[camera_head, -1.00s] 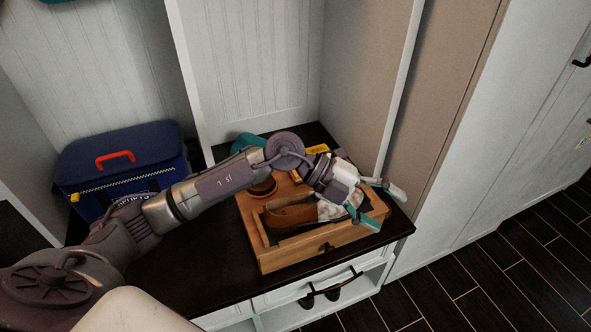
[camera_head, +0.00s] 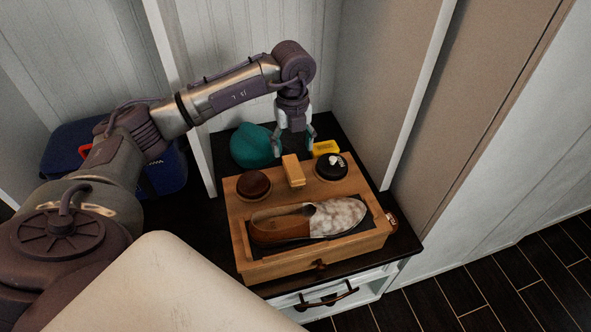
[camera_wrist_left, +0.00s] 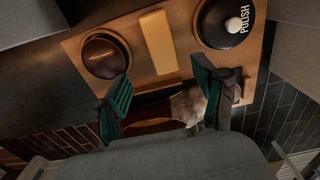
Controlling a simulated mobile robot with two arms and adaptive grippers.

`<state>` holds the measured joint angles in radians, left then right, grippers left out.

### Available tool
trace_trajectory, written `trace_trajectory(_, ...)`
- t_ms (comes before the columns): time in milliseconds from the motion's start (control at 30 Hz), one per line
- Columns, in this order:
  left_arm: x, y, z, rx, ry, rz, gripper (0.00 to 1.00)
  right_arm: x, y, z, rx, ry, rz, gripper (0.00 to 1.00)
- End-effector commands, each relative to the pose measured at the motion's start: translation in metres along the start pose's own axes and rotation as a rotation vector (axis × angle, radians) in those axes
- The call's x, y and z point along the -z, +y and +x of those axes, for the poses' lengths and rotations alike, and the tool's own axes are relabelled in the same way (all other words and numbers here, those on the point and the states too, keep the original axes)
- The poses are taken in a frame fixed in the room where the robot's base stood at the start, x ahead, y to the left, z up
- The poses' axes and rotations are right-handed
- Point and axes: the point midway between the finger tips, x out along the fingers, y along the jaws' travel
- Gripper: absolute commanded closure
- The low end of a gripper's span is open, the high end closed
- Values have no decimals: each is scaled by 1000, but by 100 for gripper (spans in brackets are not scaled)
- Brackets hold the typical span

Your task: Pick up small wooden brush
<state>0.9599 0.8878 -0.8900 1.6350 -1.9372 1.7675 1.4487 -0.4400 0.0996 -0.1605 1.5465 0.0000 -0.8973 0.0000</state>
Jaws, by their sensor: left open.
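The small wooden brush (camera_head: 293,171) looks like a light wooden block at the back of a wooden shoe-care box (camera_head: 247,255), between two round tins. In the left wrist view the brush (camera_wrist_left: 158,42) lies beyond the fingertips, nearly centred between them. My left gripper (camera_head: 294,144) points down just behind the brush in the head view. Its teal fingers are spread and empty, and they also show in the left wrist view (camera_wrist_left: 160,85). My right gripper is not in view.
A brown tin (camera_head: 254,184) and a black polish tin (camera_head: 332,166) flank the brush. A two-tone shoe (camera_head: 308,221) lies in front. A blue bag (camera_head: 170,170) is left, partly behind my arm.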

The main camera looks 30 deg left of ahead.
Motion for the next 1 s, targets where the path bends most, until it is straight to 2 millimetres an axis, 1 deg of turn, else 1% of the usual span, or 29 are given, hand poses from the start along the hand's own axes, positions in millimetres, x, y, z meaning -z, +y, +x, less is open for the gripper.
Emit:
trace_trajectory(33,1,0,13,-2,2,1,29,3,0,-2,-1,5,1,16)
trace_trajectory(100,1,0,25,-1,3,2,29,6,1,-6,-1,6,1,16)
trace_trajectory(200,0,0,36,0,1,2,29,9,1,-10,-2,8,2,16)
trace_trajectory(367,1,-1,46,2,1,2,29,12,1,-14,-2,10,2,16)
trace_trajectory(467,1,-1,58,1,3,3,29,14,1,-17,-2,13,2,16)
trace_trajectory(600,1,-1,81,1,2,3,29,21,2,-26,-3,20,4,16)
trace_trajectory(700,0,-1,91,2,2,3,29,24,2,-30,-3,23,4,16)
trace_trajectory(800,0,-1,94,3,1,3,29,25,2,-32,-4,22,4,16)
trace_trajectory(1000,0,-1,94,3,1,3,29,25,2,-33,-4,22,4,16)
